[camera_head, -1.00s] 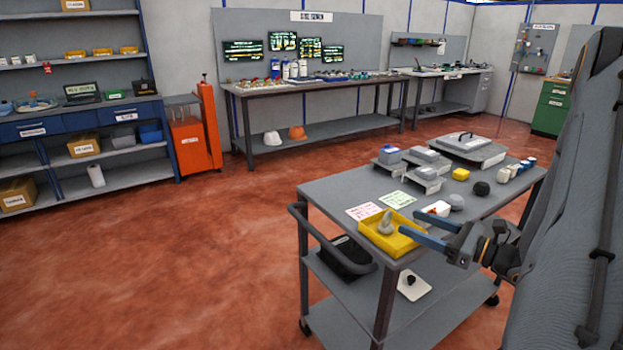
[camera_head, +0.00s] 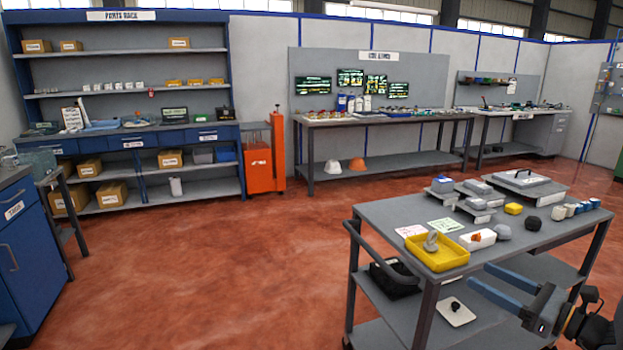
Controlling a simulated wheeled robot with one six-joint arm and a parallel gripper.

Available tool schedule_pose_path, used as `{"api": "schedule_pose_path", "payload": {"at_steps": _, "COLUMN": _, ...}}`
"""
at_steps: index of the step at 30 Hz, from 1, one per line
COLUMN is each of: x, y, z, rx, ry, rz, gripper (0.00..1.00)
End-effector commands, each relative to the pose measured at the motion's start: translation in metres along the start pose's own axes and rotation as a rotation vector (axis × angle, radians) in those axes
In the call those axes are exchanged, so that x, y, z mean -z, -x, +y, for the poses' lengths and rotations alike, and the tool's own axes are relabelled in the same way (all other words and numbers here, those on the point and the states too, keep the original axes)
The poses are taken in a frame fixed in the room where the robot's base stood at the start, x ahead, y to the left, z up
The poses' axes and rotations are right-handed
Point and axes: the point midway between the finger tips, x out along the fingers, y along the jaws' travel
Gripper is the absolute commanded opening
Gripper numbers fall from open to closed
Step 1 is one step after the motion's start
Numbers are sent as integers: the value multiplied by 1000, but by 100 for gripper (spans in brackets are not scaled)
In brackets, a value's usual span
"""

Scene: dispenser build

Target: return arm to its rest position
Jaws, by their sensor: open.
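My gripper (camera_head: 497,283) is at the lower right of the head view, with its two blue-grey fingers spread apart and nothing between them. It appears in front of the near side of the grey cart (camera_head: 385,212), apart from the things on top. The dark wrist behind it runs off toward the lower right corner. Most of my arm is out of the picture.
The cart handle (camera_head: 372,255) sticks out left. Red floor (camera_head: 230,275) is clear between cart and blue cabinet (camera_head: 30,245).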

Motion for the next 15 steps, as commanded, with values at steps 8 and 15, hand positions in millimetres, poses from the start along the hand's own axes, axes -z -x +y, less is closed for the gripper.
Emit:
{"api": "schedule_pose_path", "payload": {"at_steps": 8, "x": -1, "y": -22, "z": 34, "rx": -120, "ry": 32, "rz": 63, "gripper": 59}}
{"api": "schedule_pose_path", "payload": {"at_steps": 15, "x": 0, "y": -43, "z": 86, "rx": -302, "ry": 100, "rz": 167, "gripper": 59}}
